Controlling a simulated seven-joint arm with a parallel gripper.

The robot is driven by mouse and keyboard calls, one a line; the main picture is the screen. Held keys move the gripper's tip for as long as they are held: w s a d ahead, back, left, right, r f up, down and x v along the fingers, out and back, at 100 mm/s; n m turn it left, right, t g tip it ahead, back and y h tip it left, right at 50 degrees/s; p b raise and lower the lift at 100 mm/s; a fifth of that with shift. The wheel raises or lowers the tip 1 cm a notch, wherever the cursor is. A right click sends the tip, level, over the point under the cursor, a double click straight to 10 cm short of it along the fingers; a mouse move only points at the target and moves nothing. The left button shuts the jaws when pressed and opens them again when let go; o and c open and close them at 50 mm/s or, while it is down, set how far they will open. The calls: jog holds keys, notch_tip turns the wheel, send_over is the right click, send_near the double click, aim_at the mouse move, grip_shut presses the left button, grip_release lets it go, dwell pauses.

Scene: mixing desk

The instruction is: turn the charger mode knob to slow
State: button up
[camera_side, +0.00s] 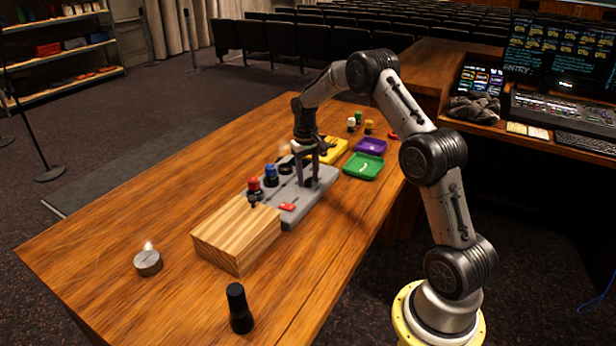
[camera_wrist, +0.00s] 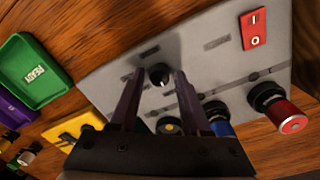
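A grey control panel (camera_side: 308,203) lies on the wooden desk; it also fills the middle of the wrist view (camera_wrist: 115,80). In the wrist view a small black knob (camera_wrist: 159,76) stands on the panel, with short dark label strips near it that are too blurred to read. I cannot read which knob is the charger mode knob. My gripper (camera_side: 307,181) points down over the panel. In the wrist view my gripper (camera_wrist: 160,72) is open, one finger on each side of this knob, with visible gaps. I cannot tell whether the fingertips are level with it.
On the panel are a red switch (camera_side: 287,207), a red-topped button (camera_side: 254,184), and a blue one (camera_side: 271,174). A wooden block (camera_side: 237,235) adjoins its front left. The desk's left is mostly clear.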

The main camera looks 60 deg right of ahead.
aim_at(306, 181)
jog(key=shift+o, duration=0.7)
notch_tip(306, 181, up, 14)
jog(key=shift+w+a, duration=0.15)
jog(key=shift+a, duration=0.15)
jog(key=shift+f, duration=0.1)
